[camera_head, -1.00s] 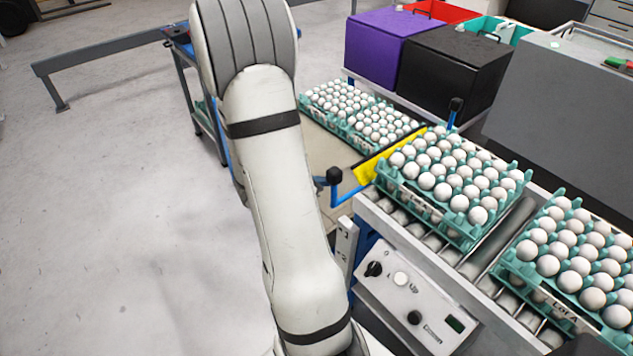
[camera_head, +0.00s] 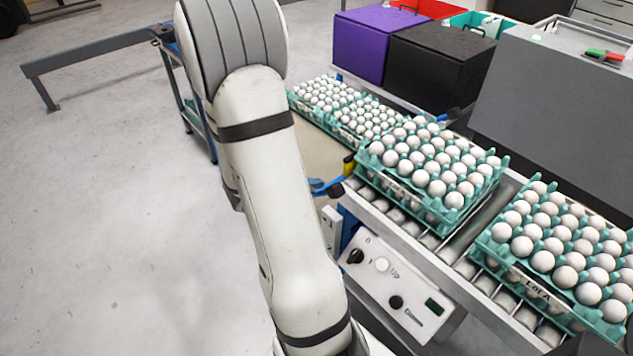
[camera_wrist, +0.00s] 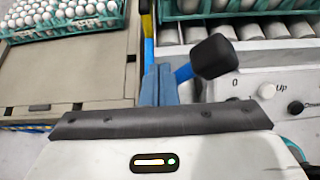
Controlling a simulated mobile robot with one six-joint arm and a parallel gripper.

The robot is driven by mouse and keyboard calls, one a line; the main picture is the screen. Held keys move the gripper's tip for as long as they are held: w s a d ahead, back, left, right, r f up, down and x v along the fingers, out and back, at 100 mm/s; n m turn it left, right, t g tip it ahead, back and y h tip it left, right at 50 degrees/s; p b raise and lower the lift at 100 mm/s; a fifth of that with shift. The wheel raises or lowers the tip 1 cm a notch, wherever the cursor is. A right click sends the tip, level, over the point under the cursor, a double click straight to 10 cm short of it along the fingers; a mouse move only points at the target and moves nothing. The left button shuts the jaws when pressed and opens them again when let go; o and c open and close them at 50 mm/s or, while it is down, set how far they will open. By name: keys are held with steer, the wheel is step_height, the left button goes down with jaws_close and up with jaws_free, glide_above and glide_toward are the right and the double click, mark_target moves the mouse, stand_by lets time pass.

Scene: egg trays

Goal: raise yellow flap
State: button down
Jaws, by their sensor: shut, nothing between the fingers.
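The yellow flap shows in the head view only as a small yellow end (camera_head: 349,165) beside the near egg tray; the rest of it is hidden. In the wrist view it is a thin yellow edge (camera_wrist: 146,24) at the top, nearly edge-on. A blue lever (camera_head: 326,187) is beside it; in the wrist view the lever (camera_wrist: 184,73) ends in a black knob (camera_wrist: 213,56). My gripper (camera_wrist: 160,72) is shut, with its blue-grey fingers just left of the lever. I cannot tell whether they touch it.
Egg trays (camera_head: 398,194) (camera_head: 530,280) stand on the roller conveyor, and others (camera_head: 340,131) lie beyond the flap. A control panel (camera_head: 395,290) with knobs is on the conveyor's near side. Purple (camera_head: 362,48) and black (camera_head: 440,68) boxes stand behind.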

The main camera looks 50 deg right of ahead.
steer(key=w+a+p, duration=0.1)
steer(key=w+a, duration=0.1)
steer(key=a, duration=0.7)
steer(key=shift+w, duration=0.4)
